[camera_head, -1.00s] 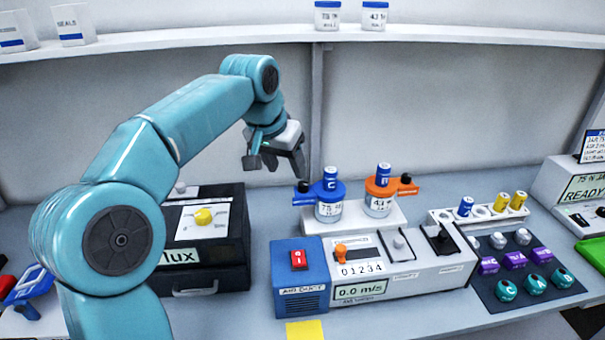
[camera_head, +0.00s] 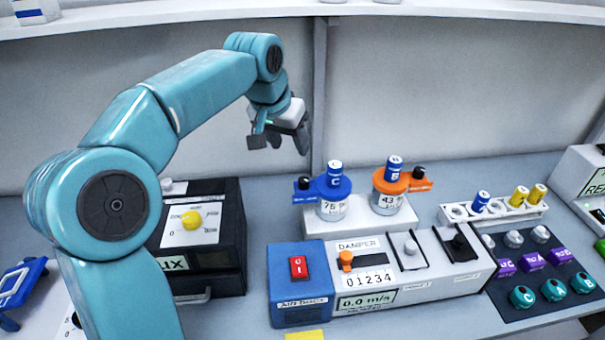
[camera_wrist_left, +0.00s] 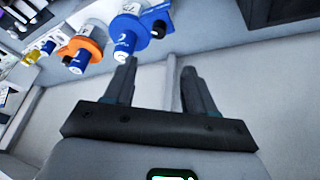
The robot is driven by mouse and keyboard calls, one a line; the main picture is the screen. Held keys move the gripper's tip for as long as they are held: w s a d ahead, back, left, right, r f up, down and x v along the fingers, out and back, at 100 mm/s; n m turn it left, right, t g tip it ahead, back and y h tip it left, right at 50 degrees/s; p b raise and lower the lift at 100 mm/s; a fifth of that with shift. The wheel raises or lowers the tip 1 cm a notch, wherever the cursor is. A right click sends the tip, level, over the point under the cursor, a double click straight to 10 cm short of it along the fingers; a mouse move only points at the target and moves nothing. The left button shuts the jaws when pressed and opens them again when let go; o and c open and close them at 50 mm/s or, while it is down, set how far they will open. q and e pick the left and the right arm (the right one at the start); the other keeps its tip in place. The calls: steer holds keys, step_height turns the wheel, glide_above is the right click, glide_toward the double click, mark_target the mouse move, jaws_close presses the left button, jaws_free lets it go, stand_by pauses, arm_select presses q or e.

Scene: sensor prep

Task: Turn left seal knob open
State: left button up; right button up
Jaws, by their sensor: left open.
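The left jar wears a blue collar (camera_head: 329,188) with a blue capped cylinder on top. A small black knob (camera_head: 305,183) sits on the collar's left arm; I take it as the left seal knob. In the left wrist view the knob (camera_wrist_left: 158,29) shows beside the blue collar (camera_wrist_left: 140,22), beyond the fingertips. A second jar has an orange collar (camera_head: 387,184) and its own black knob (camera_head: 418,171). My left gripper (camera_head: 278,140) is open and empty, above and behind the left knob, apart from it. It also shows in the left wrist view (camera_wrist_left: 159,68).
Both jars stand on a white block (camera_head: 350,222) behind the air duct unit (camera_head: 300,285) and damper panel. A black lux box (camera_head: 225,240) stands left. A battery rack (camera_head: 495,211) and a dark knob panel (camera_head: 540,285) are right. The back wall is close behind the gripper.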

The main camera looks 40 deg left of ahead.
mark_target(304, 179)
arm_select(q)
steer(key=x, duration=0.8)
steer(key=d+p+x, duration=0.1)
steer(key=x, duration=0.3)
steer(key=shift+a+f, duration=0.1)
steer(key=shift+f, duration=0.3)
steer(key=shift+w+a+f, duration=0.2)
steer(key=shift+a+f, duration=0.05)
steer(key=shift+f, duration=0.15)
steer(key=shift+d+r, duration=0.1)
steer(key=shift+d, duration=0.05)
steer(key=c, duration=0.4)
jaws_close()
